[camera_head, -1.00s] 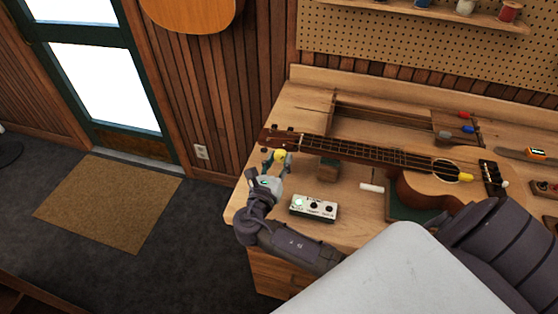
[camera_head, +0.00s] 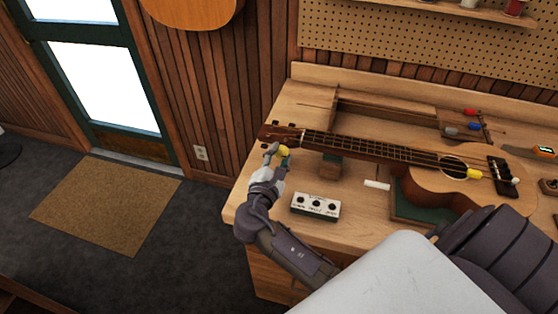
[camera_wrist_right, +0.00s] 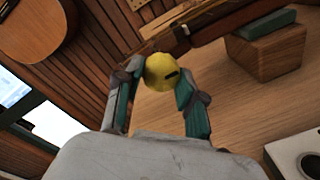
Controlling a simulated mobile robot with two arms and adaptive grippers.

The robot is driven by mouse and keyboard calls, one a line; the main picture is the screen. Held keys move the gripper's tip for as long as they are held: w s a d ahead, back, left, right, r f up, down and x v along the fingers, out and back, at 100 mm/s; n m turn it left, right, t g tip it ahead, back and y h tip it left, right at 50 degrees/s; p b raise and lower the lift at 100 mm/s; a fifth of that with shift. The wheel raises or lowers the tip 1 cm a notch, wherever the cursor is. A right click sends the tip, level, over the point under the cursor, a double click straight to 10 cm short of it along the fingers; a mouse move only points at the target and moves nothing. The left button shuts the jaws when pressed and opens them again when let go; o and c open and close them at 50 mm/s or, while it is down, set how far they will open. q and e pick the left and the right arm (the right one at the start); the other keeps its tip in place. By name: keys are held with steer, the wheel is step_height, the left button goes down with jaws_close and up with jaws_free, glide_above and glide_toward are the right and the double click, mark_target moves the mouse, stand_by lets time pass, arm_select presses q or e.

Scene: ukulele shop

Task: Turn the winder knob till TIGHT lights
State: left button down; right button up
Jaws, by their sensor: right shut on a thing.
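The yellow winder knob (camera_head: 285,152) is at the headstock end of the ukulele (camera_head: 425,175), which lies on the workbench. My right gripper (camera_head: 277,152) is shut on the knob. In the right wrist view the round yellow knob (camera_wrist_right: 158,66), with a dark slot on its face, sits between the two fingers (camera_wrist_right: 158,84). A white indicator box (camera_head: 315,207) with three round dark lamps stands on the bench near its front edge. No lamp looks lit, and the labels are too small to read surely. My left gripper is not in view.
A wooden block (camera_head: 330,168) supports the neck, and a green-topped rest (camera_head: 402,212) is under the body. A small white stick (camera_head: 377,184) lies beside the body. Several coloured-handled tools (camera_head: 470,127) lie at the back. The bench around the indicator box is mostly clear.

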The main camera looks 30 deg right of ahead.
steer(key=m+b, duration=0.4)
steer(key=m, duration=0.1)
steer(key=shift+f, duration=0.15)
steer(key=shift+r+m+b, duration=0.2)
steer(key=shift+m+b, duration=1.45)
steer(key=shift+m, duration=0.35)
steer(key=o, duration=1.1)
steer(key=shift+o, duration=0.2)
steer(key=v, duration=0.7)
steer(key=shift+s, duration=0.25)
steer(key=shift+a, duration=0.1)
